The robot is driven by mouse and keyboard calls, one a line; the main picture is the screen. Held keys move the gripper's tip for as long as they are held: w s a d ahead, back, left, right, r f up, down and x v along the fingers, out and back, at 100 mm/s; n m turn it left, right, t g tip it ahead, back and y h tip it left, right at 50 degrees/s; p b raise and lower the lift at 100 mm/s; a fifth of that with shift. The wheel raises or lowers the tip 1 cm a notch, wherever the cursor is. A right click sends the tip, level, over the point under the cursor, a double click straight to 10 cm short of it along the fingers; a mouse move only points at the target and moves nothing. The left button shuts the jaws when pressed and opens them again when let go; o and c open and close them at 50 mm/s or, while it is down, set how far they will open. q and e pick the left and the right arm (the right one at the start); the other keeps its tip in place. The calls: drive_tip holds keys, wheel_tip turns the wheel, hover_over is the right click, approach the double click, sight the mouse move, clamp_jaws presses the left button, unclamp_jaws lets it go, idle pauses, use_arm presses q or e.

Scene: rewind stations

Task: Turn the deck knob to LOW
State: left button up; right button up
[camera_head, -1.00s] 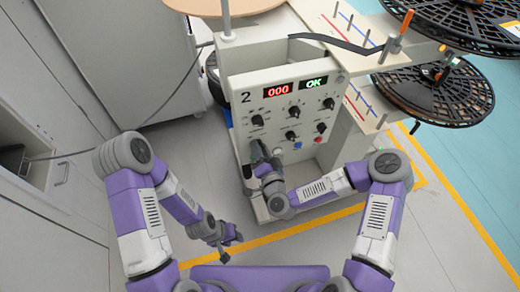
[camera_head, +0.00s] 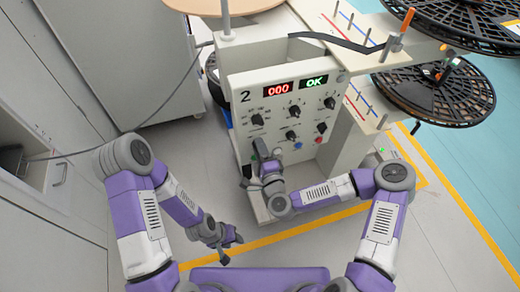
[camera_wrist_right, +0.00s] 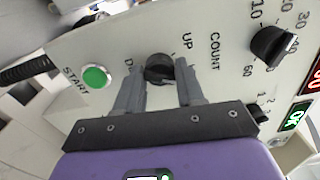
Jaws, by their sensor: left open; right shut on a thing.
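The cream control panel (camera_head: 285,80) marked 2 carries several dark knobs, including one at its upper left (camera_head: 257,120). Most labels are too small to read in the head view, so I cannot tell which is the deck knob. My right gripper (camera_wrist_right: 158,80) is at the panel's lower left. In the right wrist view its fingers stand either side of a round black knob (camera_wrist_right: 159,68) near the words UP and COUNT; another word is partly covered. Actual finger contact is hard to see. My left gripper (camera_head: 233,242) is open and empty, low over the floor.
A green START button (camera_wrist_right: 96,77) is left of the fingers. A larger black knob with a number scale (camera_wrist_right: 272,45) is at upper right. The displays read 000 (camera_head: 278,89) and OK (camera_head: 315,82). Black reels (camera_head: 435,90) stand at right.

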drive_tip(key=shift+m, duration=0.5)
drive_tip(key=o, duration=1)
drive_tip(key=p+v, duration=0.1)
drive_tip(key=v, duration=0.6)
drive_tip(key=shift+s, duration=0.3)
